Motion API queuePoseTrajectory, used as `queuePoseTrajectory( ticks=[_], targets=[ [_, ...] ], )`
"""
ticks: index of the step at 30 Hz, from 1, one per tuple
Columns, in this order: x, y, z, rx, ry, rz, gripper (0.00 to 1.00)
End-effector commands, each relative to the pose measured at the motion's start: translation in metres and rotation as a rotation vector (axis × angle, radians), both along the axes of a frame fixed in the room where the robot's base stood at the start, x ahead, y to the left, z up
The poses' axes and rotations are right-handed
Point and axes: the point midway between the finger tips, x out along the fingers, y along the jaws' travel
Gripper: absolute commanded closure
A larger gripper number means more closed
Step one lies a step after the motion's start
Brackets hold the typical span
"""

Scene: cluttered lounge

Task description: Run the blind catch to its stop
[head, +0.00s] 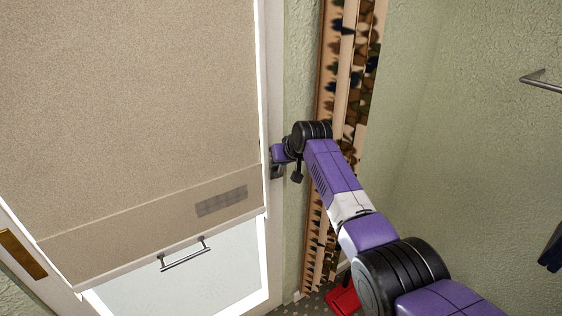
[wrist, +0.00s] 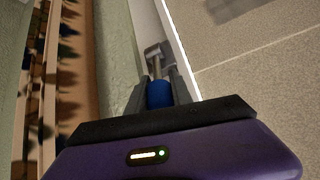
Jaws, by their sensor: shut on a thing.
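The beige blind (head: 130,110) hangs over the door at left in the head view, with its lower edge slanting above a bright strip of pane. A small grey metal fitting, seemingly the catch (head: 277,172), sits on the white frame right of the blind. My gripper (head: 274,155) is at this fitting, and its fingers are largely hidden in the head view. In the wrist view, my gripper (wrist: 160,88) is shut on a blue knob (wrist: 158,95). A grey metal piece (wrist: 155,52) lies just beyond the knob, against the white frame. The blind (wrist: 250,80) is to the right there.
A bar handle (head: 185,254) sits below the blind's edge. A tall patterned strip (head: 350,70) stands close to my arm on the right. A red object (head: 343,299) is on the floor below. A wall bar (head: 540,81) is at far right. The green wall between is clear.

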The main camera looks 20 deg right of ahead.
Motion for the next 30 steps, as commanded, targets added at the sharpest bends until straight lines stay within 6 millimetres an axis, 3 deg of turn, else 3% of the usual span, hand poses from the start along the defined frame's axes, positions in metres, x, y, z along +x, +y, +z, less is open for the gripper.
queuePoseTrajectory(
  ticks=[5,6,9,22,30],
  targets=[
    [0.0,0.001,-0.001,0.0,-0.001,0.001,1.0],
    [0.0,0.001,-0.001,0.0,-0.001,0.001,0.72],
    [0.0,0.001,-0.001,0.0,-0.001,0.001,0.52],
    [-0.002,0.0,0.002,0.001,-0.002,0.001,0.52],
    [-0.02,-0.003,0.019,0.001,-0.003,0.0,0.52]
  ],
)
